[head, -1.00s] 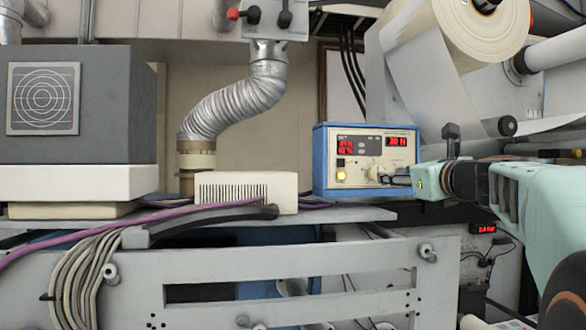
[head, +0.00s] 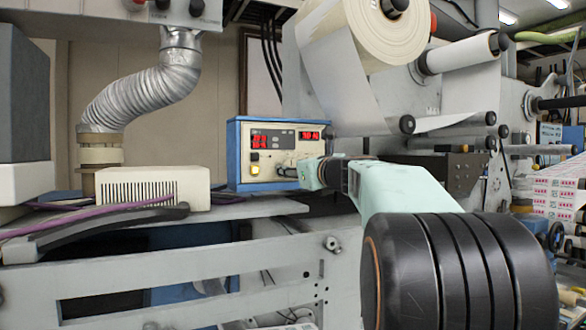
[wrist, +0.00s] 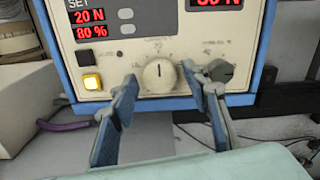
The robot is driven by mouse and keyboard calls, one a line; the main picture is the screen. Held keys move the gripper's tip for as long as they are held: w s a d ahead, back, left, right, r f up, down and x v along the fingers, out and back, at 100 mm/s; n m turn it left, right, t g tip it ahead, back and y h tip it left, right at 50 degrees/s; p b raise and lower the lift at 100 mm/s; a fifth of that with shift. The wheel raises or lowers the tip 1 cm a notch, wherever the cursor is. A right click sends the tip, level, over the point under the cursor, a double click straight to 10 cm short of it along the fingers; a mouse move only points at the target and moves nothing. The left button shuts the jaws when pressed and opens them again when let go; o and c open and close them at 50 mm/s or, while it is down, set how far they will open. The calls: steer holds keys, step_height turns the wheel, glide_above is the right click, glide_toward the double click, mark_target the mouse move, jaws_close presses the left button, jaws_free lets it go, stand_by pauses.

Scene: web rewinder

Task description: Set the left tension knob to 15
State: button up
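The blue-framed control box (head: 233,160) stands on the grey shelf. In the wrist view its cream panel (wrist: 195,45) carries a round cream left knob (wrist: 158,75), its pointer mark about straight up. A dark grey right knob (wrist: 219,70) sits to its right. The set display (wrist: 88,23) reads 20 N and 80 %. The right display (wrist: 217,3) is cut off at the top. My gripper (wrist: 166,92) is open, its blue-padded fingers on either side of the left knob with gaps visible. My gripper also shows in the head view (head: 293,170), small before the panel.
A lit yellow button (wrist: 92,82) lies left of the left finger. A cream vented box (head: 152,186) stands left of the control box, with a purple cable (head: 90,215) before it. A large paper roll (head: 400,30) hangs above right.

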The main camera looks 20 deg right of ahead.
steer(key=c, duration=0.9)
steer(key=shift+f+n+b, duration=0.1)
steer(key=shift+n+b, duration=0.3)
steer(key=n+b, duration=0.2)
steer(key=shift+f+n, duration=0.1)
steer(key=shift+n, duration=0.3)
steer(key=shift+n+b, duration=1.05)
steer(key=shift+n, duration=0.75)
steer(key=shift+r, duration=0.2)
steer(key=o, duration=1.2)
steer(key=shift+c, duration=0.2)
